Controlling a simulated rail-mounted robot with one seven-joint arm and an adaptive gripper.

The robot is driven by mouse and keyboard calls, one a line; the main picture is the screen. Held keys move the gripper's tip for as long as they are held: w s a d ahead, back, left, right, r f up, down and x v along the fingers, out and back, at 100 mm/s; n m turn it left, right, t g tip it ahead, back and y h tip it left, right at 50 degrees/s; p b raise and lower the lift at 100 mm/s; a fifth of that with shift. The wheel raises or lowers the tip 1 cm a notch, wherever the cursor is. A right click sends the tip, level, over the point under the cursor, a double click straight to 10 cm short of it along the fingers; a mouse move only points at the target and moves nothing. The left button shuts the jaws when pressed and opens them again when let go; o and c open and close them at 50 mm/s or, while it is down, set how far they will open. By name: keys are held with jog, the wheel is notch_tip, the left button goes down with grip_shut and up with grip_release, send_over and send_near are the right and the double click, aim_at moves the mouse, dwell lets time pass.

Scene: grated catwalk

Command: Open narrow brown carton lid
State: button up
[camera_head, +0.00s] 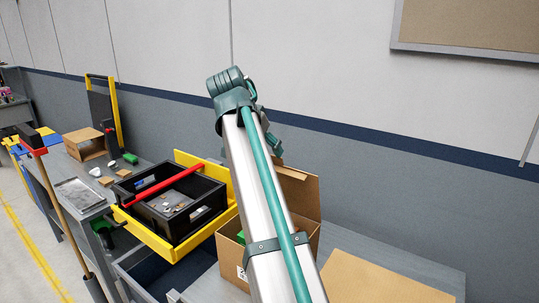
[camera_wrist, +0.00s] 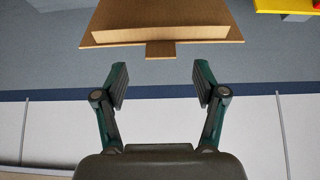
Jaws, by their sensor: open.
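A brown carton (camera_head: 305,192) stands on the bench, partly hidden behind my arm in the head view. A brown panel stands raised at its back, and the inside shows something green at the left. In the wrist view a brown carton panel (camera_wrist: 160,18) with a folded edge strip and a small central tab (camera_wrist: 160,50) fills the top middle. My gripper (camera_wrist: 160,82) is open and empty, its two fingers apart, short of the tab and not touching it. In the head view my gripper (camera_head: 273,143) is mostly hidden behind the arm, above the carton.
A black bin with a red handle (camera_head: 165,186) and yellow frame sits left of the carton. A flat brown carton top (camera_head: 380,280) lies at lower right. The wall (camera_head: 400,185) runs close behind.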

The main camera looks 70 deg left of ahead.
jog(key=v, duration=0.7)
jog(key=shift+r, duration=0.15)
jog(key=shift+s, duration=0.1)
